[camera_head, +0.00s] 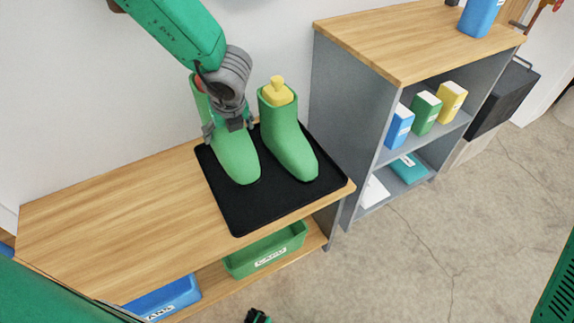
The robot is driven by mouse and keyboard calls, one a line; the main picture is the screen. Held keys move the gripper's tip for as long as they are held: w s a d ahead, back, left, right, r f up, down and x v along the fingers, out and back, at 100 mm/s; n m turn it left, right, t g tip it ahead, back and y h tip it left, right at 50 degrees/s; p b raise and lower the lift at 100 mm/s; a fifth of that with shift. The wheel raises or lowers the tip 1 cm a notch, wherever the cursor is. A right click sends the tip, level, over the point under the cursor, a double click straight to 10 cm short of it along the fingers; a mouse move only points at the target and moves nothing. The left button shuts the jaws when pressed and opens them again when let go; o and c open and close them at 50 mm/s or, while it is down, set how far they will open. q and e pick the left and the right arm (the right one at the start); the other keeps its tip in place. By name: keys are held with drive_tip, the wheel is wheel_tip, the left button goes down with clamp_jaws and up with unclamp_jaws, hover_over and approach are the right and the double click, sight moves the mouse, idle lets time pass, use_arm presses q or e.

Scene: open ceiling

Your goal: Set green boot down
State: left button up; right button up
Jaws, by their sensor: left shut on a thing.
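Two green boots are over the black tray (238,218) on the wooden bench. The left green boot (237,160) is under my left gripper (229,124), which is shut on its upper part. Its toe points toward the front of the tray and its sole looks to be on or just above the tray; I cannot tell which. The right green boot (289,143) stands upright beside it, with a yellow piece (278,92) in its top. The gripper and arm hide part of the left boot's shaft. My right gripper is not clearly in view.
The wooden bench top (120,225) is clear left of the tray. A green bin (266,250) and a blue bin (165,298) sit below. A grey shelf unit (350,105) with several small boxes stands close on the right.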

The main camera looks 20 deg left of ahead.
use_arm(q)
drive_tip(key=shift+w+d+f, duration=0.15)
drive_tip(key=shift+w+d, duration=0.05)
drive_tip(key=shift+d, duration=0.1)
wheel_tip(320, 180, down, 10)
drive_tip(key=b, duration=0.3)
drive_tip(key=shift+b, duration=0.35)
drive_tip(key=shift+r, duration=0.25)
drive_tip(key=o, duration=1.5)
drive_tip(key=shift+f, duration=0.1)
drive_tip(key=shift+c, duration=0.2)
drive_tip(key=shift+o, duration=0.2)
